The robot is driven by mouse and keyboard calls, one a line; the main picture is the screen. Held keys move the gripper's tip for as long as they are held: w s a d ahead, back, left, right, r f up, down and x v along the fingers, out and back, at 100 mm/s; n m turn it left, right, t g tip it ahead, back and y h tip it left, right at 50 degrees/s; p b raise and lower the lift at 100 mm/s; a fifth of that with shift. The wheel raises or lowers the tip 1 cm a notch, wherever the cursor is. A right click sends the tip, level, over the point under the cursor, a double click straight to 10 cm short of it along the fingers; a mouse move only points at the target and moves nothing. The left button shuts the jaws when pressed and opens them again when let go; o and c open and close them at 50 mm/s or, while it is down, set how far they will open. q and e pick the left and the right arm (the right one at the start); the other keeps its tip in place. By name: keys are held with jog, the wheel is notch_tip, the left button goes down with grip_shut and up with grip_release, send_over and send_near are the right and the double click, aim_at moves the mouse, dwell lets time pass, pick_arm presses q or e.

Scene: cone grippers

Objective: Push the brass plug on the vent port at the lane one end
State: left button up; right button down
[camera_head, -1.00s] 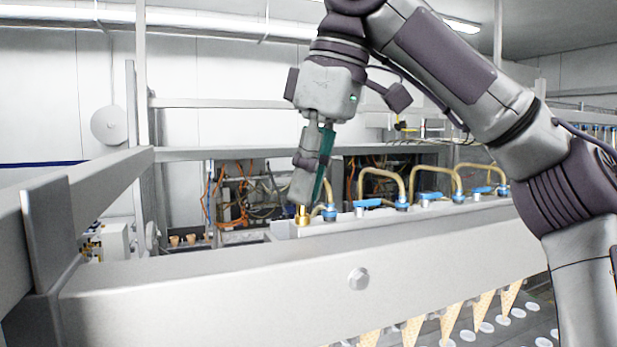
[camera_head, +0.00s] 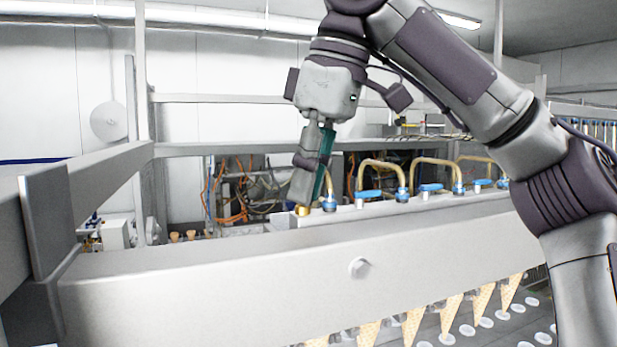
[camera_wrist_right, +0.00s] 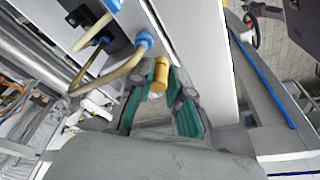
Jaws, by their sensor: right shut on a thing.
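The vent port beneath the plug is hidden. My left gripper is not in view.
Blue fittings with bent brass tubes (camera_head: 383,172) run along the block just right of the plug. A wide steel beam (camera_head: 250,285) with a bolt crosses in front. Wafer cones (camera_head: 412,325) hang below it. Cables and hoses (camera_head: 235,195) lie behind.

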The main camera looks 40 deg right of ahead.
jog(key=c, duration=1)
grip_release()
jog(key=shift+s+a+r, duration=0.1)
jog(key=shift+a, duration=0.1)
jog(key=shift+d, duration=0.1)
jog(key=shift+c, duration=0.4)
jog(key=shift+o, duration=1.3)
jog(key=shift+r, duration=0.15)
